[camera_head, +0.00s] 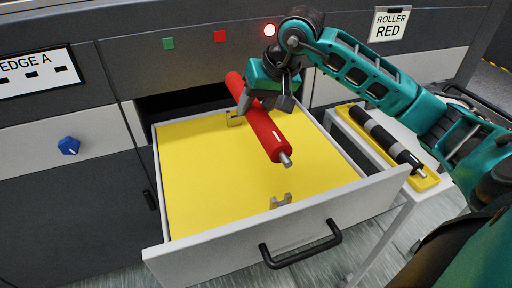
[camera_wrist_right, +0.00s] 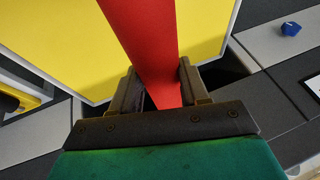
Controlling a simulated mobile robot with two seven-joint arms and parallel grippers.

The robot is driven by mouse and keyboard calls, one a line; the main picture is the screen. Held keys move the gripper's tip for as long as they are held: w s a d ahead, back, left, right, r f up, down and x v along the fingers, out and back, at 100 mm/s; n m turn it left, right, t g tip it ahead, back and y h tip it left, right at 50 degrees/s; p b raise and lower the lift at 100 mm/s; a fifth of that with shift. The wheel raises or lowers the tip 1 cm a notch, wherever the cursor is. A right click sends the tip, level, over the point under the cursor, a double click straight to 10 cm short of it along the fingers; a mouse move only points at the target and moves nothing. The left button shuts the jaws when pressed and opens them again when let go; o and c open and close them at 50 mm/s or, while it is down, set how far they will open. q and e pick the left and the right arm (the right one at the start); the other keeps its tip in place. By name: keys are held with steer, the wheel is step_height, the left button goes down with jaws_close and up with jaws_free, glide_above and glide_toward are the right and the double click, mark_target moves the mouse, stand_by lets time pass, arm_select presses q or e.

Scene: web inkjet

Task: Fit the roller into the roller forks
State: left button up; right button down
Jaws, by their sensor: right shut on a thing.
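The red roller (camera_head: 268,128) has a grey metal shaft end at its near end. My right gripper (camera_head: 258,98) is shut on it near its far half and holds it over the open drawer. The roller also shows in the right wrist view (camera_wrist_right: 150,40), between the two fingers (camera_wrist_right: 155,88). The near roller fork (camera_head: 281,201) stands on the yellow drawer floor, in front of and apart from the roller's near end. The far roller fork (camera_head: 234,118) shows beside the roller, partly hidden. The roller's far shaft end is hidden. My left gripper is not in view.
The drawer (camera_head: 205,244) is pulled out, with a black handle (camera_head: 301,246) in front. A black roller (camera_head: 378,135) with a pale band lies in a yellow tray (camera_head: 431,181) on a white stand at right. A blue knob (camera_head: 68,146) is on the panel at left.

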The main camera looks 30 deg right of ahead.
step_height(320, 180, down, 11)
steer(key=shift+w+f, duration=0.1)
steer(key=shift+f, duration=0.1)
stand_by(0.3)
steer(key=shift+f+b, duration=0.1)
steer(key=shift+b, duration=0.2)
steer(key=shift+f, duration=0.15)
steer(key=c, duration=0.6)
jaws_free()
steer(key=shift+o, duration=0.2)
steer(key=shift+r, duration=0.25)
steer(key=v, duration=1.2)
steer(key=shift+f, duration=0.1)
